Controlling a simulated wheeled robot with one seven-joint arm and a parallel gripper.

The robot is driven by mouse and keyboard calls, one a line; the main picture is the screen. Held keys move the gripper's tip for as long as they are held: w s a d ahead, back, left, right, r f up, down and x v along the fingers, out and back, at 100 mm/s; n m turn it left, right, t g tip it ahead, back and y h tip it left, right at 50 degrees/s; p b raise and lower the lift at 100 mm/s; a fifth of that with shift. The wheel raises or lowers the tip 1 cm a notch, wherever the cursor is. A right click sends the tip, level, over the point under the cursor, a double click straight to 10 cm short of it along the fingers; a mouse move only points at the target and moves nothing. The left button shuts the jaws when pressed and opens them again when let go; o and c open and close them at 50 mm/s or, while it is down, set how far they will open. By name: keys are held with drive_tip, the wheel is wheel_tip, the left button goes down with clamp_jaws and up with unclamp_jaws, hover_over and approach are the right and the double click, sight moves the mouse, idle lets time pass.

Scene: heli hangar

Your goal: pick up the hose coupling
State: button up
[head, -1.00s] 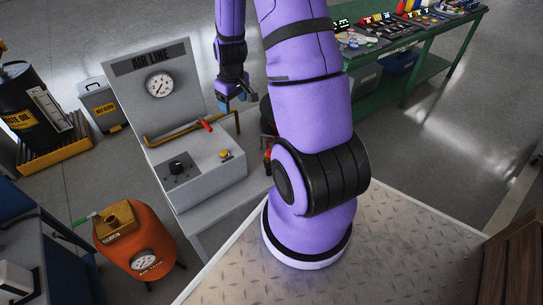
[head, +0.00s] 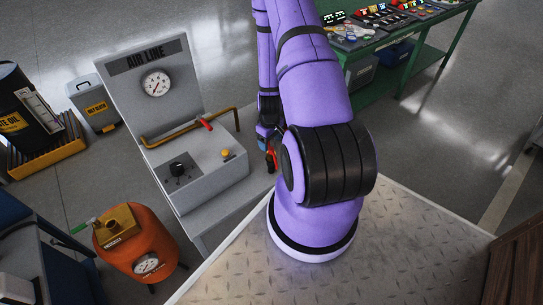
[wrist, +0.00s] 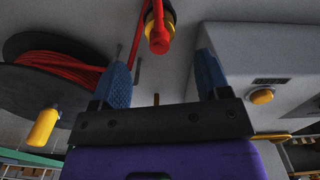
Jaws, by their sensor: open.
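The hose coupling appears to be the red-tipped piece (wrist: 158,40) with a yellow ring and dark body at the top of the wrist view. A red piece, likely the same one, shows in the head view (head: 270,158) beside the bench, partly covered by my arm. My gripper (wrist: 164,65) is open, its two blue fingers spread apart. The coupling appears between and beyond the fingertips in the wrist view, with nothing held. In the head view my gripper (head: 265,132) is just above the red piece, mostly hidden behind my arm.
The grey air line box (head: 205,172) with its gauge panel (head: 157,84) and brass pipe stands just left of my gripper. A dark reel with red hose (wrist: 62,65) is at left in the wrist view. An orange tank (head: 140,255) stands lower left, a green table (head: 405,45) behind.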

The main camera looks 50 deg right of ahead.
sight(271, 149)
drive_tip(key=shift+s+f, duration=0.2)
drive_tip(key=shift+f, duration=3.6)
drive_tip(key=c, duration=1.1)
drive_tip(key=shift+r, duration=0.15)
